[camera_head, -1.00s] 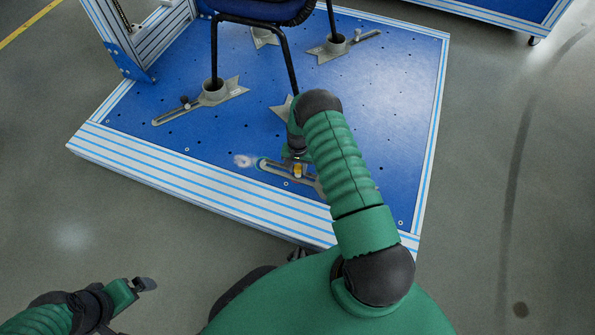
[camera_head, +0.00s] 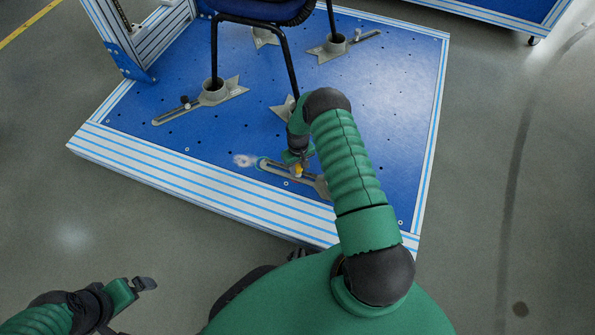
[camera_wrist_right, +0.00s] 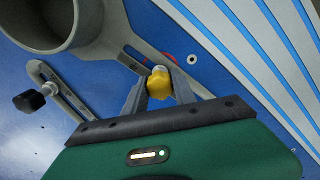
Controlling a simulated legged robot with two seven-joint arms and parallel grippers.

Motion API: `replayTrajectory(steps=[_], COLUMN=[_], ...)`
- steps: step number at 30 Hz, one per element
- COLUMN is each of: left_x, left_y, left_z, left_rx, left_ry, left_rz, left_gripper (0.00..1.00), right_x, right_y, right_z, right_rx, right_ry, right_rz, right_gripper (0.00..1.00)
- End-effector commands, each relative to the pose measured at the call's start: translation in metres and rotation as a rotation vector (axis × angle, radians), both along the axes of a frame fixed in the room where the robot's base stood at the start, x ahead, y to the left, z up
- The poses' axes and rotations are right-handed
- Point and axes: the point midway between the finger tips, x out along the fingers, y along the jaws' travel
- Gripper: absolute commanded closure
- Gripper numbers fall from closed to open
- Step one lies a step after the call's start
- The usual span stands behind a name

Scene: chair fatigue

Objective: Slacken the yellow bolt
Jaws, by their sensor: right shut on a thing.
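The yellow bolt (camera_wrist_right: 159,84) sits between the two fingers of my right gripper (camera_wrist_right: 160,88) in the right wrist view. The fingers touch it from both sides. In the head view the yellow bolt (camera_head: 298,169) shows small, over the slotted grey clamp bracket (camera_head: 272,166) on the blue platform. My right gripper (camera_head: 299,166) is shut on it there, partly hidden by my arm. My left gripper (camera_head: 143,285) hangs at the lower left, away from the platform. Its jaws are too small and dark to judge.
The blue platform (camera_head: 400,120) has a striped aluminium edge. A chair leg (camera_head: 214,55) stands in a grey cup bracket (camera_head: 213,92) at left. In the wrist view a large round cup (camera_wrist_right: 45,20) and a black-knobbed bolt (camera_wrist_right: 28,101) lie close by.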

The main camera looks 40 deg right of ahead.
Motion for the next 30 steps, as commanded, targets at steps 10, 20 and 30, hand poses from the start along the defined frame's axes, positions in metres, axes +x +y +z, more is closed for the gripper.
replayTrajectory(steps=[10, 20, 30], left_x=[0.0, 0.0, 0.0], left_y=[0.0, 0.0, 0.0], left_z=[-0.0006, -0.0005, 0.0011], left_rx=[0.0, 0.0, 0.0], left_ry=[0.0, 0.0, 0.0], left_rz=[0.0, 0.0, 0.0], left_gripper=[0.0, 0.0, 0.0], right_x=[-0.0003, -0.0003, -0.0002], right_y=[0.0004, 0.0004, 0.0], right_z=[-0.0003, -0.0002, 0.0007], right_rx=[0.002, 0.001, -0.001], right_ry=[0.0, 0.001, 0.001], right_rz=[0.344, 0.347, 0.253], right_gripper=[1.0, 0.48, 0.47])
